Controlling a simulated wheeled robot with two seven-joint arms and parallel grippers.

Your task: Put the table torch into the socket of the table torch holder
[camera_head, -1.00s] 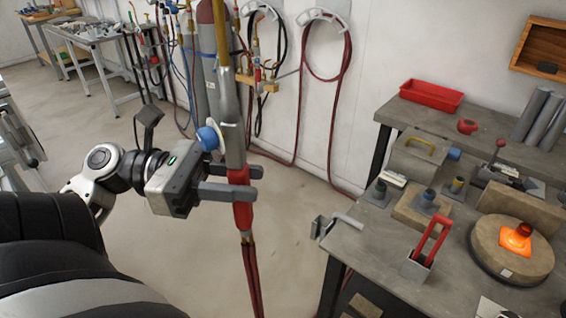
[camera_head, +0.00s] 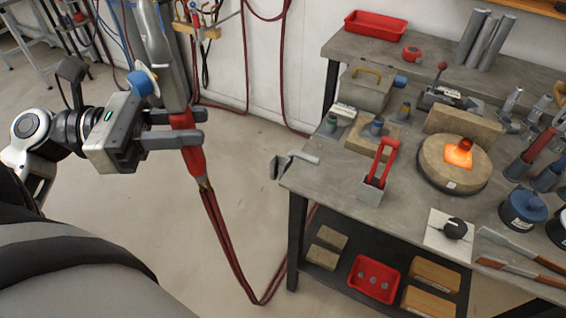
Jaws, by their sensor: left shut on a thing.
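My left gripper (camera_head: 196,127) is shut on the table torch (camera_head: 190,152), at its red section. The torch stands nearly upright, with a grey body above, a blue knob at its side and dark red hoses hanging below. It is held over open floor, left of the workbench. A grey metal bracket (camera_head: 290,163) sticks out from the bench's left edge and looks like the table torch holder. The torch is apart from it, and its socket is too small to make out. My right gripper is out of view.
The workbench (camera_head: 325,175) carries a red-handled piece in a grey block (camera_head: 374,182), a round block with a glowing orange piece (camera_head: 459,154), and a grey box (camera_head: 362,85). A lower shelf holds a red tray (camera_head: 374,278). Floor between torch and bench is clear.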

